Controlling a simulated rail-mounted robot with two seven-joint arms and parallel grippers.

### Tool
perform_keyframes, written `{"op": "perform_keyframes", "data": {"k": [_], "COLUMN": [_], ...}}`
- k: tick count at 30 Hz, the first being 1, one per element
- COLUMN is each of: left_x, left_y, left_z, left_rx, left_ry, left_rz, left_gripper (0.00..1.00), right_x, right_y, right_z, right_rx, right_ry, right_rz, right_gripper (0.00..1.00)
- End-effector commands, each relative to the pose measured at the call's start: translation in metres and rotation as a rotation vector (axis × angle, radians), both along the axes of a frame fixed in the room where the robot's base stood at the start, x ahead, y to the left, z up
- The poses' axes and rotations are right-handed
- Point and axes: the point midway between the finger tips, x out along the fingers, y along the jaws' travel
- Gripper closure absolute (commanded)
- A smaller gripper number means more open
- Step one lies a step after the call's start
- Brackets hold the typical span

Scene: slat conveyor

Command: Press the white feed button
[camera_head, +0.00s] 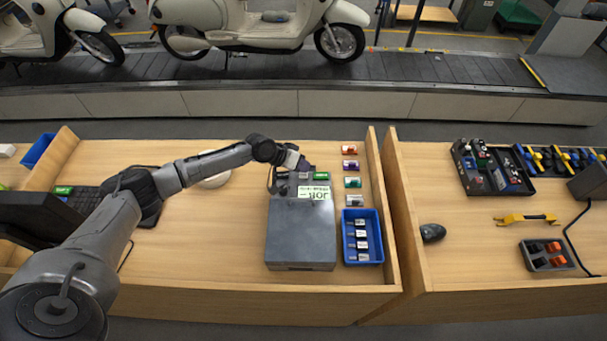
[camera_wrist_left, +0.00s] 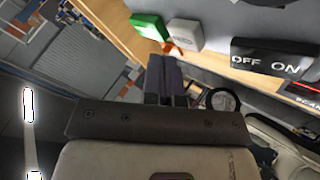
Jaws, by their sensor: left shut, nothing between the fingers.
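The white button (camera_wrist_left: 185,33) shows in the left wrist view as a pale rounded square on a grey panel, beside a green block (camera_wrist_left: 150,26). My left gripper (camera_wrist_left: 166,62) is shut and empty, with its fingertips just below the white button in that view. I cannot tell whether they touch it. In the head view my left gripper (camera_head: 299,163) is over the back end of the grey metal box (camera_head: 300,235), next to a green label (camera_head: 320,176). The white button is not clear there. My right gripper is not in view.
A black OFF/ON switch plate (camera_wrist_left: 275,58) sits right of the white button. A blue tray (camera_head: 376,219) with small cards stands right of the box, below a row of small coloured items. A wooden divider (camera_head: 380,185) borders them.

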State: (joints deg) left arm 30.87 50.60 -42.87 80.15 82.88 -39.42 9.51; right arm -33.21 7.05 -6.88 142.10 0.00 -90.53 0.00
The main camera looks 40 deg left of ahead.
Motion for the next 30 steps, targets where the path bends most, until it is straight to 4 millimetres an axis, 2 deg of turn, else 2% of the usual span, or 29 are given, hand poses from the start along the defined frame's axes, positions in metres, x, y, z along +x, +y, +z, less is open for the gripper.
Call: {"op": "perform_keyframes", "data": {"k": [13,30], "left_x": [-0.0002,0.0000], "left_y": [-0.0002,0.0001], "left_z": [-0.0092,-0.0099], "left_rx": [0.000,0.000], "left_ry": [0.001,0.000], "left_rz": [0.000,0.000], "left_gripper": [1.00,1.00], "right_x": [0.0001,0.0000], "right_y": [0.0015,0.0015], "right_z": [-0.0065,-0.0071], "right_rx": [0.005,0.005], "right_ry": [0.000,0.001], "right_rz": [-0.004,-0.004], "right_gripper": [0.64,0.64]}}
